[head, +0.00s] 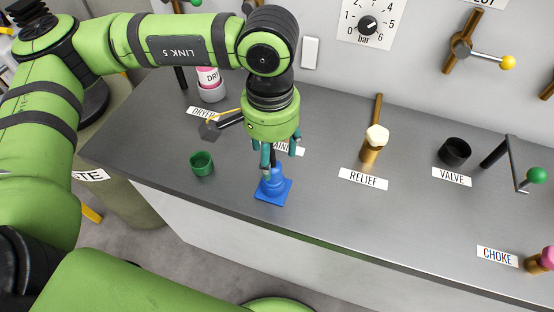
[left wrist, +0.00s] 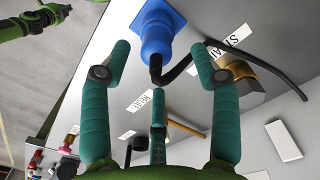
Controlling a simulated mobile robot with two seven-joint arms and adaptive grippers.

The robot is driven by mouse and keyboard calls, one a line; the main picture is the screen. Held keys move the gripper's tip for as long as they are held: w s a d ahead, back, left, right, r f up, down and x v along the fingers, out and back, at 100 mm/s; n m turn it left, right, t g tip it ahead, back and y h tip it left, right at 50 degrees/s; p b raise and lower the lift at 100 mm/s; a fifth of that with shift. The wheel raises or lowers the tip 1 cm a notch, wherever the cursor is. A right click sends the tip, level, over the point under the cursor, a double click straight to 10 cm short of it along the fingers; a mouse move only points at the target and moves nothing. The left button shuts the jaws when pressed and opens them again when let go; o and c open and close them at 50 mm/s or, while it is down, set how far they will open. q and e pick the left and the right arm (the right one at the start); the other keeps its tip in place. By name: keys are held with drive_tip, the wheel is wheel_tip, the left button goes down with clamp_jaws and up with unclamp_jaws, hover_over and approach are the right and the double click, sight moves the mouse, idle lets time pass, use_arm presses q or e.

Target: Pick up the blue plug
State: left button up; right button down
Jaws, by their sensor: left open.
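The blue plug (head: 273,188) stands upright on its square base on the grey bench top, near the front edge. My left gripper (head: 271,160) is right above it, pointing down, with its teal fingers spread around the plug's top. In the left wrist view the plug (left wrist: 160,30) is ahead, between the two outer fingers and beyond the middle one. The left gripper (left wrist: 160,65) is open and holds nothing. A black cable (left wrist: 203,46) runs from the plug's narrow end. At the top left of that view, a green arm end, apparently mine, is too small to read.
A green cup (head: 202,163) stands left of the plug. A brass relief valve (head: 373,146), a black ring (head: 454,151) and a green-knobbed crank (head: 535,175) stand to the right. The wall carries a pressure dial (head: 368,24). The bench between plug and relief valve is clear.

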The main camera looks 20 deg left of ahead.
sight(273, 165)
use_arm(q)
drive_tip(key=f+p, duration=0.2)
drive_tip(key=f, duration=0.1)
drive_tip(key=shift+s+d, duration=0.15)
drive_tip(key=shift+s, duration=0.2)
drive_tip(key=shift+w+f, duration=0.2)
drive_tip(key=shift+f, duration=0.8)
drive_tip(key=shift+w+f, duration=0.1)
drive_tip(key=shift+f, duration=0.1)
clamp_jaws()
use_arm(e)
drive_tip(key=r, duration=0.1)
drive_tip(key=s+r, duration=0.1)
drive_tip(key=shift+s+d+r, duration=0.1)
drive_tip(key=shift+r, duration=0.3)
